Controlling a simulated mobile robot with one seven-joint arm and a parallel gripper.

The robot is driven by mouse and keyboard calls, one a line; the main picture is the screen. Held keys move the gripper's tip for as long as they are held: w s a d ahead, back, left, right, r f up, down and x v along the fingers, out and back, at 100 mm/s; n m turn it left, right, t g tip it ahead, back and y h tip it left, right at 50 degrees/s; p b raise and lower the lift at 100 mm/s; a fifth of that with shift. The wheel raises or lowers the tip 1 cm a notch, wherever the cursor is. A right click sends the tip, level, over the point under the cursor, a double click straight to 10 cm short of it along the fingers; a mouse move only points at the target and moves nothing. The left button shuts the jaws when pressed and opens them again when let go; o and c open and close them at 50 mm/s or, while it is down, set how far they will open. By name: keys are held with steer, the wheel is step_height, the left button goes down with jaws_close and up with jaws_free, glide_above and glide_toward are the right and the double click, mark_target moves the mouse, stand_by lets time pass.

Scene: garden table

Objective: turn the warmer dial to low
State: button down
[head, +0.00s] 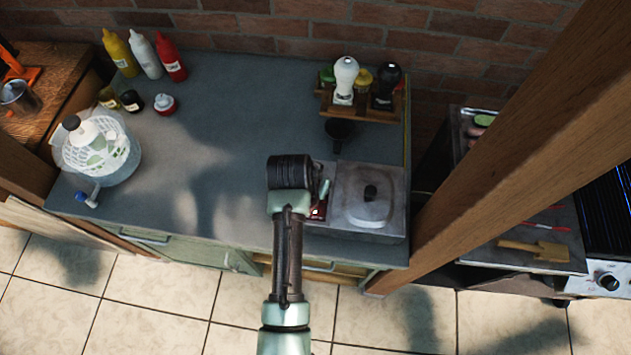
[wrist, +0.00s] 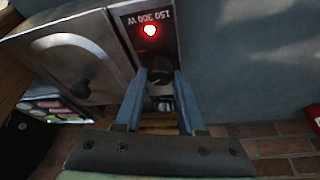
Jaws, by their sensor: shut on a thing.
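The warmer (head: 397,215) is a grey metal box at the table's front right with a dark-knobbed lid (head: 365,209). Its dark control panel shows in the wrist view (wrist: 128,17), with a lit red lamp and the marking "150 300 W", seen upside down. The black dial (wrist: 160,65) sits on this panel below the lamp. My gripper (wrist: 159,77) is shut on the dial, one finger on each side. The dial's pointer and exact setting cannot be read. In the head view my arm covers the dial and most of the gripper.
A wooden post (head: 500,130) rises right of the table. A salad spinner (head: 100,150) and sauce bottles (head: 145,55) stand at the left. The table's middle is clear.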

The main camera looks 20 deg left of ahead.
steer(key=c, duration=0.5)
jaws_free()
steer(key=b+v, duration=0.2)
steer(key=v, duration=1.1)
